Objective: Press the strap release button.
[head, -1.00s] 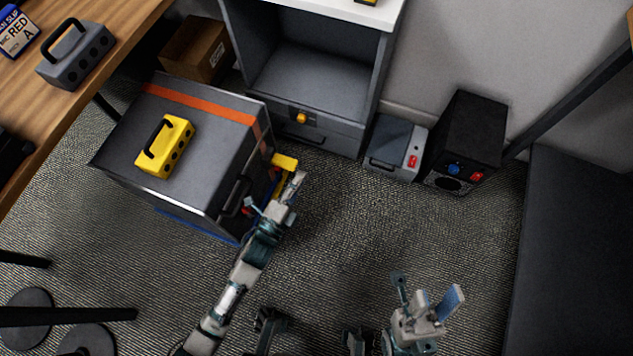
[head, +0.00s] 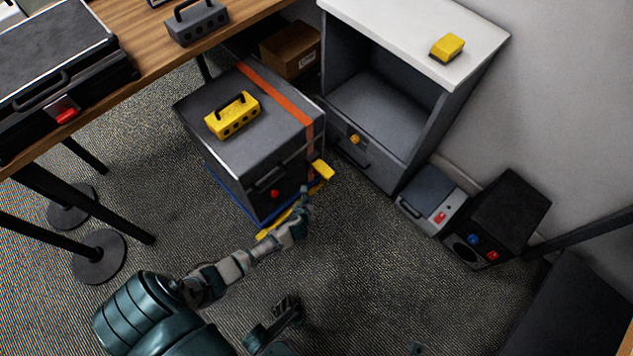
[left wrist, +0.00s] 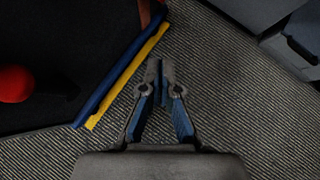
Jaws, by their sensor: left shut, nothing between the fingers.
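A dark grey case (head: 215,150) stands on the carpet with an orange strap (head: 275,95) over its top. A red round button (head: 274,193) is on its front face. It shows at the left edge of the left wrist view (left wrist: 15,84). A yellow piece (head: 322,170) sticks out at the case's right corner, below the strap. My left gripper (head: 305,192) is shut and empty, just in front of that corner. In the left wrist view its fingertips (left wrist: 161,68) are together, right of the case's blue and yellow lower edge.
A yellow block with a handle (head: 232,115) lies on the case. Right of it stand an open cabinet (head: 415,50), a grey box (head: 430,198) and a black box (head: 505,215) with blue and red knobs. A wooden table (head: 160,55) is at left. Carpet in front is clear.

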